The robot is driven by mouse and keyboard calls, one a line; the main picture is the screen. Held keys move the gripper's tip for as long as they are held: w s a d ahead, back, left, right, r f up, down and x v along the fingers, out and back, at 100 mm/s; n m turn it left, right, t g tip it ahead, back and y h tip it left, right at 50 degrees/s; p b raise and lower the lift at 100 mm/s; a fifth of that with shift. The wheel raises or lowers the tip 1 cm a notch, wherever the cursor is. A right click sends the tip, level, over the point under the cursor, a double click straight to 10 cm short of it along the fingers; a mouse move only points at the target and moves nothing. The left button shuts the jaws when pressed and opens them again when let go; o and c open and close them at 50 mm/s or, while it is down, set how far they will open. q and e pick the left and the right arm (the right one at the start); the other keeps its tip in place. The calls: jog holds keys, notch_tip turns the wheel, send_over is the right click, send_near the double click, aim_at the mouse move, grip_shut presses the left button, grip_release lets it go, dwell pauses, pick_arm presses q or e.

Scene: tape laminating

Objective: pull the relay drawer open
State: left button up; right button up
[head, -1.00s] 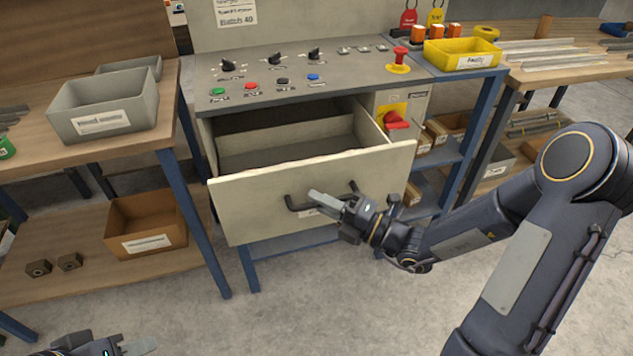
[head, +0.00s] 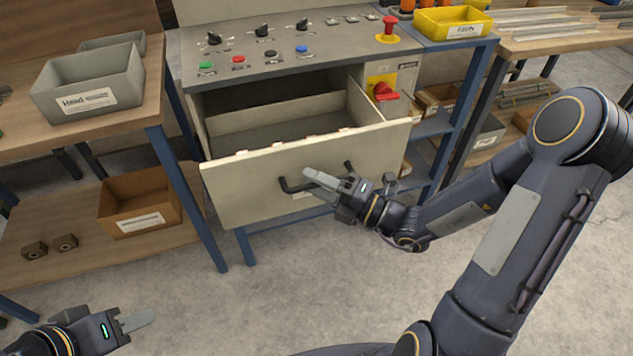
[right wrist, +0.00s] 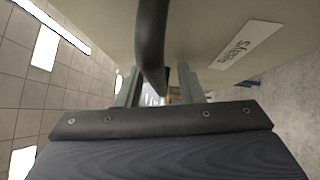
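The relay drawer (head: 250,187) is a beige drawer in the grey control bench, and it stands well out with its empty inside showing. A dark bar handle (head: 288,188) crosses its front; it also shows in the right wrist view (right wrist: 152,35). My right gripper (head: 325,180) is at the handle, with the bar between its fingers, and appears shut on it. The right wrist view shows both fingers either side of the bar and the front's label (right wrist: 246,44). My left gripper (head: 135,322) is low at the left, far from the drawer; its finger gap is not clear.
The bench top (head: 290,62) carries knobs, coloured buttons and a red emergency stop (head: 388,28). A red-and-yellow switch (head: 384,90) is right of the drawer. A grey bin (head: 90,85) and a brown bin (head: 140,203) are at the left. The floor before the drawer is clear.

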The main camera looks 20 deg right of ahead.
jog(key=p+v, duration=0.1)
jog(key=v, duration=0.7)
dwell(0.5)
